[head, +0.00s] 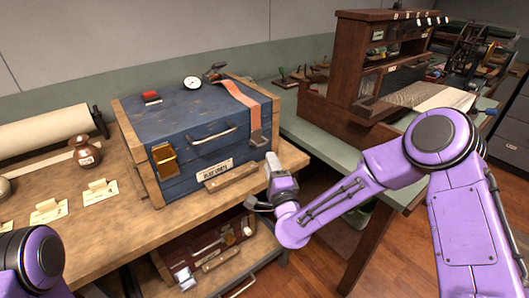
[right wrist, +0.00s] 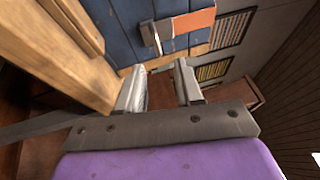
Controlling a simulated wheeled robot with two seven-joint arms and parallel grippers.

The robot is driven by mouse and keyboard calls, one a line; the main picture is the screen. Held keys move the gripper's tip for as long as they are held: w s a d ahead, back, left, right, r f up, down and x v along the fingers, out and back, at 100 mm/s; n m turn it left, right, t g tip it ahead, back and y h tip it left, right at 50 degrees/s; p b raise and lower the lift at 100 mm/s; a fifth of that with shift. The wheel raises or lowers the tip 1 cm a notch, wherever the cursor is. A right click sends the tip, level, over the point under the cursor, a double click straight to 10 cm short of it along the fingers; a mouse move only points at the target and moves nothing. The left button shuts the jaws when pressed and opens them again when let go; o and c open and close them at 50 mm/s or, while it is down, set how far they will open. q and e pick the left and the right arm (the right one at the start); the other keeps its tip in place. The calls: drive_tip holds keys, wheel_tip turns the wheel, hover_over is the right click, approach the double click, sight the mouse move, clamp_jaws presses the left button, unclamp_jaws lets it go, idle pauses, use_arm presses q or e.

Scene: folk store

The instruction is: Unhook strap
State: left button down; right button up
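An orange strap (head: 238,97) lies over the lid of a blue wooden chest (head: 188,112) and hangs down the chest's front right. A grey metal buckle or hook piece (head: 257,138) is at its lower end. In the right wrist view the strap (right wrist: 190,22) shows with its metal end (right wrist: 151,38), beyond the fingertips. My right gripper (head: 271,163) is in front of the chest's lower right, below the strap end. Its two fingers (right wrist: 160,80) are apart with nothing between them. My left gripper is out of the picture; only part of my left arm shows.
The chest stands on a wooden bench (head: 125,235) with paper tags and a brown jar (head: 84,151). A gauge (head: 192,83) and a red block (head: 151,97) are on the lid. An open drawer (head: 215,245) with tools is below. A dark wooden cabinet (head: 345,60) stands to the right.

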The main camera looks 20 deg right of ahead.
drive_tip(key=p, duration=0.1)
approach(260, 129)
drive_tip(key=w+f, duration=0.2)
drive_tip(key=w, duration=0.2)
drive_tip(key=shift+d, duration=0.2)
drive_tip(key=shift+w, duration=0.1)
clamp_jaws()
idle(0.9)
